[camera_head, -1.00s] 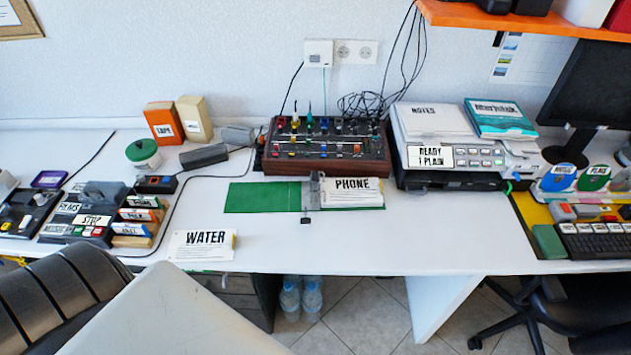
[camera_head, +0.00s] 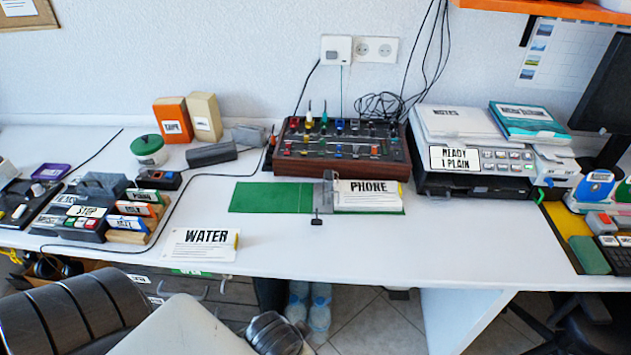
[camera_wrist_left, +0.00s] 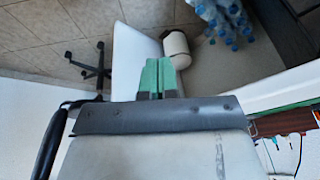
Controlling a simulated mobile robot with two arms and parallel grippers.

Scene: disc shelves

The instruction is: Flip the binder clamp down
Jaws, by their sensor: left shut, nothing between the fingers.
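The binder clamp (camera_head: 328,188) is a grey metal strip across a green board (camera_head: 266,198) on the white desk. A thin stem with a small dark tab (camera_head: 317,220) extends from its front end over the desk. Whether its lever is up or down is hard to tell at this size. My right gripper is out of view.
A WATER card (camera_head: 201,246) lies at the desk's front left. A control box with knobs (camera_head: 340,150) stands behind the board, and a printer (camera_head: 470,155) to its right. A black cable runs left of the board. Desk in front of the board is clear.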

